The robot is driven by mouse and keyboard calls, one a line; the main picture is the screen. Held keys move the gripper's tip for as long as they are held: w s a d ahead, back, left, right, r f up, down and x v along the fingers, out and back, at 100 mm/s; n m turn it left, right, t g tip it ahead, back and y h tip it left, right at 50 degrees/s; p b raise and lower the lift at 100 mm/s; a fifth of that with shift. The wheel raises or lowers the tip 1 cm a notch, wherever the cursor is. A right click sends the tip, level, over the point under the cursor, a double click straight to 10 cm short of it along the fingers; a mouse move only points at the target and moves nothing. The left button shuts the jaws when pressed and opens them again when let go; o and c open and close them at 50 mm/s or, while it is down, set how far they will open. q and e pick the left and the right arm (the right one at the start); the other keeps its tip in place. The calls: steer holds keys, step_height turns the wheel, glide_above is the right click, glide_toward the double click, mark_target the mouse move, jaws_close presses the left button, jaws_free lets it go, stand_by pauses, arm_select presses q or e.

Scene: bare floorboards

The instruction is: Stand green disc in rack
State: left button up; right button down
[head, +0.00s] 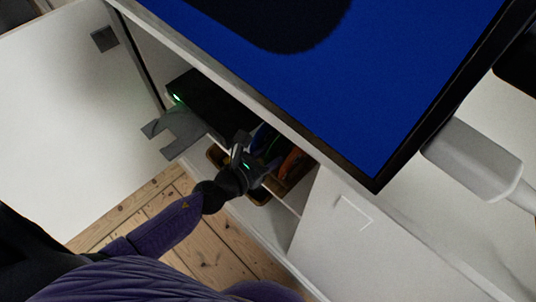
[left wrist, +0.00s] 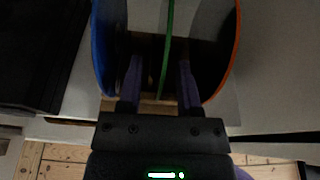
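In the left wrist view a green disc (left wrist: 167,45) stands on edge, seen as a thin upright line. A blue disc (left wrist: 103,50) stands to its left and an orange disc (left wrist: 233,55) to its right. My left gripper (left wrist: 160,75) is open, its two fingers on either side of the green disc with gaps showing. In the head view my left gripper (head: 258,172) reaches into the cabinet beside the blue disc (head: 262,137) and the orange disc (head: 293,163). A wooden rack (left wrist: 150,104) shows partly below the discs; the gripper hides much of it. My right gripper is out of view.
A black box (head: 212,103) with a green light is in the cabinet, left of the discs. The open white door (head: 75,110) stands at left. A large blue screen (head: 380,70) overhangs the cabinet. Bare floorboards (head: 205,245) lie below.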

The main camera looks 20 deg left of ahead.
arm_select(q)
steer(key=v, duration=1)
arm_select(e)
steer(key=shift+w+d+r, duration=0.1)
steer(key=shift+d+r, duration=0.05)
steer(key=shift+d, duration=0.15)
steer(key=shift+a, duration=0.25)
